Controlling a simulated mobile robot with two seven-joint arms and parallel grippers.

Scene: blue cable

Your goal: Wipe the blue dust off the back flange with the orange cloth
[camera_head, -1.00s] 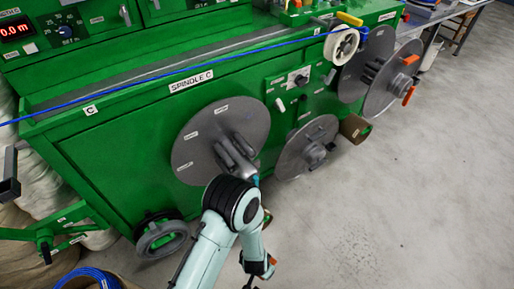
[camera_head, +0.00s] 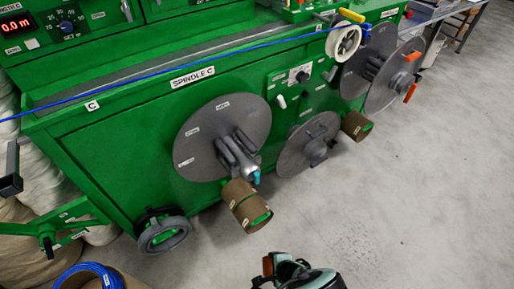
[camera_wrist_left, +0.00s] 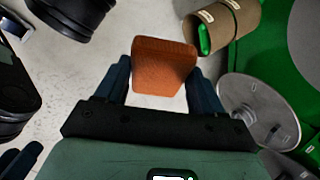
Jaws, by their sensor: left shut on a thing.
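The orange cloth (camera_wrist_left: 165,66) is a folded pad gripped between the fingers of my left gripper (camera_wrist_left: 163,84) in the left wrist view. In the head view a small orange piece of the cloth (camera_head: 267,265) shows at the bottom edge, beside my left arm. The grey round back flange (camera_head: 205,125) stands on the green machine under the SPINDLE C label, well above and left of the gripper and apart from it. I cannot make out blue dust on its face. A dark blue finger-like part at the wrist view's lower left may be my right gripper; its state is unclear.
A grey spindle shaft (camera_head: 236,156) juts from the flange. A brown roll (camera_head: 247,206) with a green core sits below it. Another grey disc (camera_head: 309,146) stands to the right. A blue cable (camera_head: 180,73) runs across the machine. The floor (camera_head: 420,200) at right is clear.

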